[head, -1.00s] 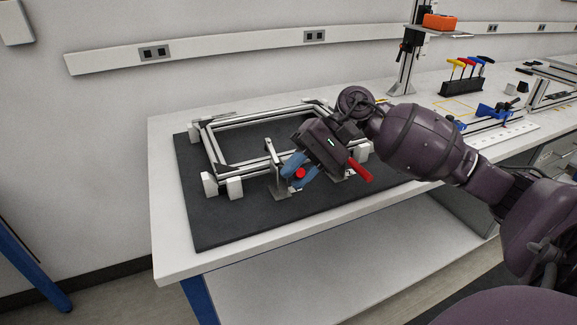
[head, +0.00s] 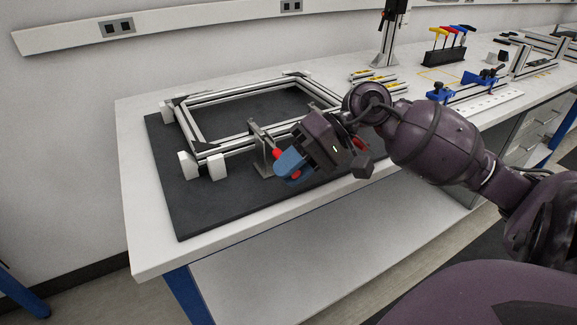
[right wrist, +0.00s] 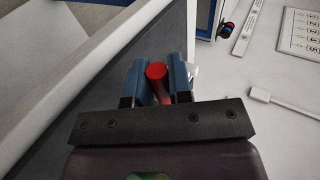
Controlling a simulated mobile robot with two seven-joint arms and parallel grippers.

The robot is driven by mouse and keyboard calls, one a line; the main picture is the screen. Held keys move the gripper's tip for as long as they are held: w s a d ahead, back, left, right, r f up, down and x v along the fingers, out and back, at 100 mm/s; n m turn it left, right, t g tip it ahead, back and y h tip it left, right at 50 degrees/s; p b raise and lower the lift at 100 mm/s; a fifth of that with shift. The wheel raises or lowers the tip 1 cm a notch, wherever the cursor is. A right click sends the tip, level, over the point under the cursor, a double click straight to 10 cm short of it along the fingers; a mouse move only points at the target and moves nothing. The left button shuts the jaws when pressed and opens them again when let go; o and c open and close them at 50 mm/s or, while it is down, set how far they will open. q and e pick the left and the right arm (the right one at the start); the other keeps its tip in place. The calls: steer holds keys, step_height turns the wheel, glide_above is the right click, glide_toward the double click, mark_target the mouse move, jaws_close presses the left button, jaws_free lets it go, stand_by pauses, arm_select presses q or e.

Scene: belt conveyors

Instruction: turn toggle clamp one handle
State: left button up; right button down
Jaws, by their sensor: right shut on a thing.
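The toggle clamp (head: 262,157) is a grey metal bracket at the front edge of the aluminium frame (head: 228,148). Its red handle (head: 277,154) points toward the table's front edge. My right gripper (head: 284,168) has blue fingers and is shut on this handle; red shows on both sides of the fingers. In the right wrist view the red handle's end (right wrist: 156,71) sits between the two blue fingers (right wrist: 157,82). Another red handle (head: 361,146) shows partly behind my right gripper; its clamp is mostly hidden. My left gripper is in no view.
The frame rests with white blocks (head: 188,165) on a black mat (head: 195,213) on the white table (head: 135,185). Blue clamping fixtures (head: 440,92) and a rack of coloured-handle tools (head: 445,57) stand to the right. The mat's front left is clear.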

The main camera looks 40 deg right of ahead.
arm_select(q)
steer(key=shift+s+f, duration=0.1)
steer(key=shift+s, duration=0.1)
arm_select(e)
steer(key=shift+f, duration=0.15)
steer(key=c, duration=1.3)
jaws_free()
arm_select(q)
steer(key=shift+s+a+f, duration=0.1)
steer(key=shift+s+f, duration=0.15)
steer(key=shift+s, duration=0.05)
arm_select(e)
steer(key=shift+o, duration=1.3)
steer(key=shift+d, duration=0.1)
steer(key=shift+s+d+r, duration=0.1)
steer(key=shift+d+r, duration=0.1)
steer(key=shift+r, duration=0.1)
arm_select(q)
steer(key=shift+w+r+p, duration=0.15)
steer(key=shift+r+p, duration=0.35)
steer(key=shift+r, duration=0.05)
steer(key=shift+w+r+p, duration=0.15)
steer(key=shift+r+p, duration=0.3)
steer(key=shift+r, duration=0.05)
arm_select(e)
steer(key=v, duration=1)
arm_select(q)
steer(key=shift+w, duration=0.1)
arm_select(e)
steer(key=shift+s, duration=0.1)
